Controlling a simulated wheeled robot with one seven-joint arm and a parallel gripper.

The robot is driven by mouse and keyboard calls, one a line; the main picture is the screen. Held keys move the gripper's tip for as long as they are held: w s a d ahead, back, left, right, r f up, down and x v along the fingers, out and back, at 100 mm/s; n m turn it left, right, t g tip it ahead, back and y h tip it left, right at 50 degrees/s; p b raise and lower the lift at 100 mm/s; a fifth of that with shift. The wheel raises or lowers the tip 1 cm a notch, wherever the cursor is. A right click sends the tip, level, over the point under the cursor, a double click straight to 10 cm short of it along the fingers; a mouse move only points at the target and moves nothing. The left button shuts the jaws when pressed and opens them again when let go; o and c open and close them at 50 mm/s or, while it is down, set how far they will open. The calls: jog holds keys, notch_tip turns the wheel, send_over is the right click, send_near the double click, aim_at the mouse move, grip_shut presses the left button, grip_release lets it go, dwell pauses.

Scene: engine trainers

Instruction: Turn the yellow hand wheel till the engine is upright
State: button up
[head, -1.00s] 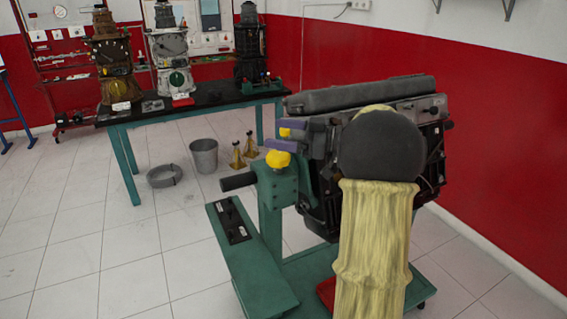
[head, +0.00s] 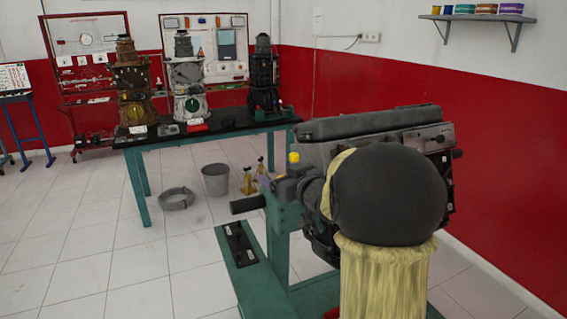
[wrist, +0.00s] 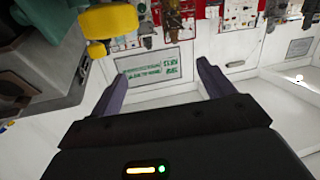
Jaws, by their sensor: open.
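The engine (head: 345,125) is a dark block on a green stand (head: 277,235). Its long grey cover is on top; my arm hides much of its front, so I cannot tell its exact tilt. A small part of the yellow hand wheel (head: 294,157) shows left of the engine. In the wrist view, yellow lobes of the wheel (wrist: 108,19) are at upper left, outside and beyond the left finger. My gripper (wrist: 163,70) is open, with two purple fingers apart and nothing between them.
A black stand handle (head: 247,204) sticks out left. A green-legged bench (head: 215,132) with several smaller engines is at the back. A bucket (head: 215,180), a round pan (head: 176,199) and yellow jack stands (head: 249,181) are on the floor.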

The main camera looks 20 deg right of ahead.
jog(key=s+a+f+m+g+h, duration=0.1)
jog(key=s+a+f+g, duration=0.2)
jog(key=s+f, duration=0.4)
jog(key=s+a+f+m+g+h, duration=0.1)
jog(key=s+a+f+g, duration=0.3)
jog(key=s, duration=0.7)
jog(key=s+a+f+m+g+h, duration=0.1)
jog(key=s+a+f+g, duration=0.2)
jog(key=s+f+g, duration=0.3)
jog(key=s+f, duration=0.3)
jog(key=f, duration=0.1)
jog(key=shift+a+g, duration=0.25)
jog(key=shift+g, duration=0.05)
